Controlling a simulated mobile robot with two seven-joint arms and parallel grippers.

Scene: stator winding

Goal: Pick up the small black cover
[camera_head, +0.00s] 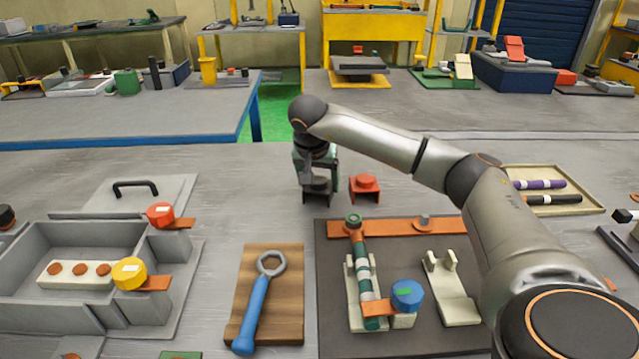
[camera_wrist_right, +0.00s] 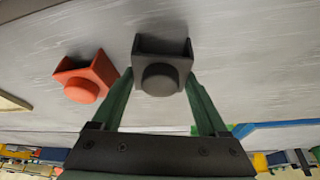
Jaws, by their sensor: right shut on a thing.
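The small black cover (camera_head: 317,197) is a dark U-shaped bracket with a round knob. It is near the table top, left of a similar red cover (camera_head: 365,188). My right gripper (camera_head: 316,180) comes down over it from above and is shut on it. In the right wrist view the black cover (camera_wrist_right: 160,72) is between the tips of the two green fingers (camera_wrist_right: 160,88), with its knob toward the camera. I cannot tell whether it touches the table. My left gripper is not in view.
The red cover is close beside the held one. In front are a board (camera_head: 390,348) with a green-and-white rod (camera_head: 361,265), a wooden block (camera_head: 292,325) with a blue-handled wrench (camera_head: 255,305), and a grey box (camera_head: 30,315) at left. A tray (camera_head: 594,207) with rods lies at right.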

